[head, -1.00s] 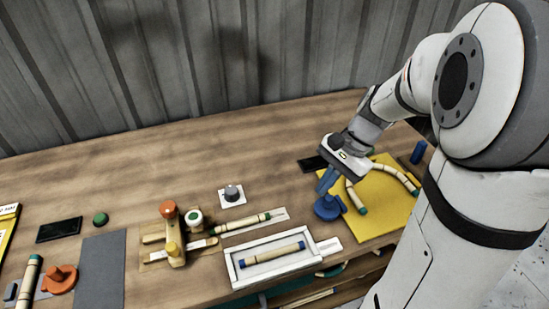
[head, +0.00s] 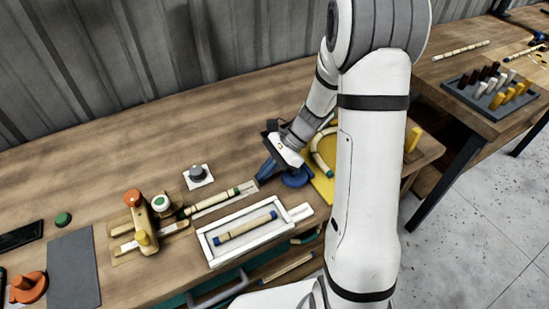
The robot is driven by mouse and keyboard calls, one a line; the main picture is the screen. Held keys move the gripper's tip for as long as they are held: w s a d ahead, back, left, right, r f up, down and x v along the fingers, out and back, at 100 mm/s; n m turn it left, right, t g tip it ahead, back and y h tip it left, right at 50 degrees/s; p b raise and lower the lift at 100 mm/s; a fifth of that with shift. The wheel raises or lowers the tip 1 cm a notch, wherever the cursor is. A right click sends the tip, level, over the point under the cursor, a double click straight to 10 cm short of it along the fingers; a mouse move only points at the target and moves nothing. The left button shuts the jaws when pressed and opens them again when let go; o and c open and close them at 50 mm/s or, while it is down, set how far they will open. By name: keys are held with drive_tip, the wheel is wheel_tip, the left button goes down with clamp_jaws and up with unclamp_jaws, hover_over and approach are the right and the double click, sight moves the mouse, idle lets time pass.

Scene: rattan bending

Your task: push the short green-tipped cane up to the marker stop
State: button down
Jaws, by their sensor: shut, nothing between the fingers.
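The short green-tipped cane (head: 210,202) lies on a narrow white strip (head: 248,186), and the strip's bare end shows to its right. Its left end is by a wooden fixture (head: 145,224) with an orange knob, a yellow knob and a white post with a green top (head: 160,203). I cannot tell which part is the marker stop, or whether the cane touches it. My gripper (head: 263,173) points down with its blue fingers shut and empty. It is just right of the strip's bare end, apart from the cane.
A white tray (head: 206,246) holding a blue-tipped cane is in front. The back left tabletop is clear.

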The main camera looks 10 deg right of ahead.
sight(249, 189)
drive_tip(key=a, duration=0.1)
drive_tip(key=s+a, duration=0.1)
drive_tip(key=a, duration=0.2)
drive_tip(key=shift+s+a+f+p, duration=0.15)
drive_tip(key=shift+a+f+p, duration=0.15)
drive_tip(key=shift+f, duration=0.05)
